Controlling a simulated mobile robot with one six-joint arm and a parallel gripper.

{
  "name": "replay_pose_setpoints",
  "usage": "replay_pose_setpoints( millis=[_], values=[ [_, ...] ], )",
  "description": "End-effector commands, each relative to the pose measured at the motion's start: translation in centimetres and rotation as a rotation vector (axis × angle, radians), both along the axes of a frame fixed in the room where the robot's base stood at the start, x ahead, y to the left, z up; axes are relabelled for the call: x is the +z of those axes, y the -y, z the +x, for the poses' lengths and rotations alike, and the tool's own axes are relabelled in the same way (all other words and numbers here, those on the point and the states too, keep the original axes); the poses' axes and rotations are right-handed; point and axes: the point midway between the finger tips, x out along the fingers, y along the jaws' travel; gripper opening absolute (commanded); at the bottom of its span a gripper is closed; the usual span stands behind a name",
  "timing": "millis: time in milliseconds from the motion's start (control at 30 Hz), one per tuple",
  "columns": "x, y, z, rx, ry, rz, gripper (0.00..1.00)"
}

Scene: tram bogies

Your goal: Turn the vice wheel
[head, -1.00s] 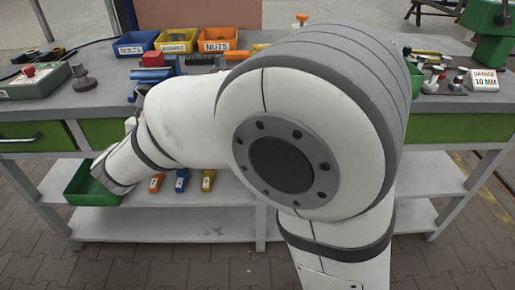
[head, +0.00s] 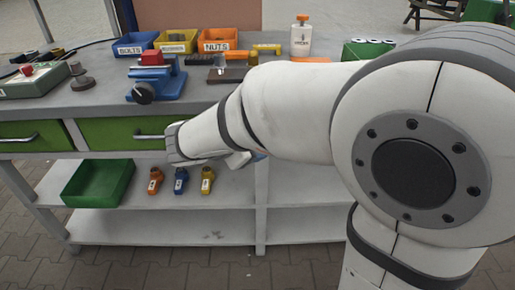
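A blue bench vice (head: 168,83) stands near the front edge of the bench, with a red block (head: 151,59) at its jaws. Its dark round wheel (head: 144,93) faces the front and shows clear of my arm. My arm reaches in from the right, and its wrist end hangs in front of the drawers, below and to the right of the wheel. My gripper is mostly hidden behind the wrist; only a small grey-blue bit shows, so its fingers cannot be made out.
Blue, yellow and orange bins (head: 217,40) stand at the back. A white bottle (head: 301,38) is right of them. A control box (head: 34,80) is at left. A green tray (head: 98,183) and several small coloured items (head: 181,180) lie on the shelf below. Drawer handles (head: 149,135) stick out in front.

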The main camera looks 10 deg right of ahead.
Motion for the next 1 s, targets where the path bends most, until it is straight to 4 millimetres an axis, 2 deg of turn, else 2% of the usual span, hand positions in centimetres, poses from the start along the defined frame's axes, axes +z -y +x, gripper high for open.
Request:
replay_pose_setpoints(
  millis=[100, 267, 1000],
  values=[
    [-0.6, 1.1, -0.6, -0.053, -0.006, 0.044, 0.70],
    [-1.0, 1.8, -1.0, -0.086, -0.012, 0.073, 0.70],
    [-1.1, 1.9, -1.0, -0.091, -0.012, 0.077, 0.70]
  ],
)
